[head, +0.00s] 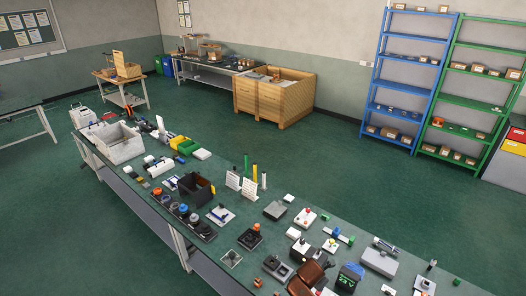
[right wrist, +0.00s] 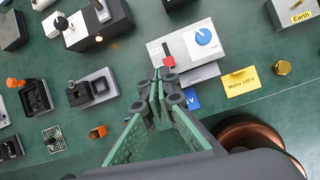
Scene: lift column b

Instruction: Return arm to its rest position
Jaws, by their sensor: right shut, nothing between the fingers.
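My right gripper (right wrist: 162,88) shows in the right wrist view with its two green-sided fingers closed together and nothing between them. It is over the green bench top, and its tips overlap the lower edge of a white box with a blue knob and a red part (right wrist: 188,48). I cannot tell its height above the bench. My left gripper is in neither view.
The long bench (head: 215,165) is crowded with small devices, including a grey bin (head: 120,148) and a black box (head: 196,188). In the wrist view, a yellow label (right wrist: 240,82) and a copper-coloured rounded thing (right wrist: 255,135) lie close to the gripper. Open floor (head: 300,150) lies beyond.

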